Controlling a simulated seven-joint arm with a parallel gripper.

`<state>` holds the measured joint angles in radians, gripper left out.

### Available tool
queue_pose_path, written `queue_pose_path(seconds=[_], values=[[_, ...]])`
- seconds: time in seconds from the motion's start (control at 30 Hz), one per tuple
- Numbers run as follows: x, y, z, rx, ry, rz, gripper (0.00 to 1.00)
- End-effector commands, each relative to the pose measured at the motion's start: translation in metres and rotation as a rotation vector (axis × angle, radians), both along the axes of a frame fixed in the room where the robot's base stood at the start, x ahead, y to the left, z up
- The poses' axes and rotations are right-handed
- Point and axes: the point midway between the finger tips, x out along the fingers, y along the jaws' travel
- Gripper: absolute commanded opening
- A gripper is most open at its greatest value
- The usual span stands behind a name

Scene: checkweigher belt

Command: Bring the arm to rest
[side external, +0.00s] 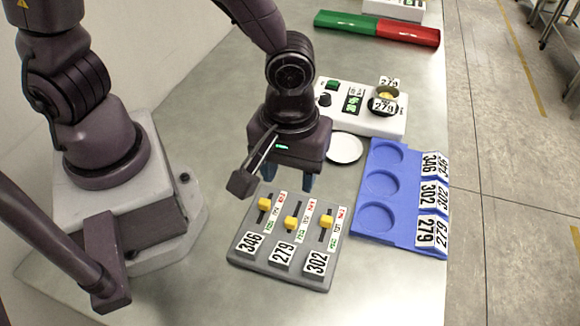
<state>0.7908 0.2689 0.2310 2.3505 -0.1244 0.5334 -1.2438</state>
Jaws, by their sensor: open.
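My gripper (289,181) points down over the table (375,285), just behind the grey slider panel (285,240) in the side external view. Its two fingertips show apart, with nothing seen between them. The panel has three yellow sliders, over labels 346, 279 and 302. The left slider (264,204) and right slider (327,221) sit higher in the picture than the middle one (291,223). I cannot tell whether the fingertips touch the table.
A blue tray (398,206) with three round recesses, labelled 346, 302 and 279, lies to the right. Behind are a white disc (344,148) and a white scale (345,119) bearing a small container (386,93) labelled 279. A green and red bar (376,28) lies farther back.

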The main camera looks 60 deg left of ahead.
Motion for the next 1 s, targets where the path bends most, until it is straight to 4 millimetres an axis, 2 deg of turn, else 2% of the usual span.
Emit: queue_pose_path(seconds=[0.17,0.27,0.37,0.47,0.57,0.77,0.9,1.0], values=[[0.0,0.0,0.0,0.0,0.0,-0.01,0.49],[-0.001,0.001,0.0,0.005,0.009,-0.077,0.49],[-0.008,0.004,-0.001,0.019,0.041,-0.211,0.49],[-0.016,0.007,0.007,0.016,0.065,-0.393,0.49],[-0.018,0.015,0.027,-0.012,0.054,-0.557,0.49],[-0.017,0.046,0.079,-0.052,-0.05,-0.818,0.49],[-0.019,0.079,0.121,-0.021,-0.178,-0.933,0.49],[-0.025,0.104,0.147,0.039,-0.274,-0.956,0.49]])
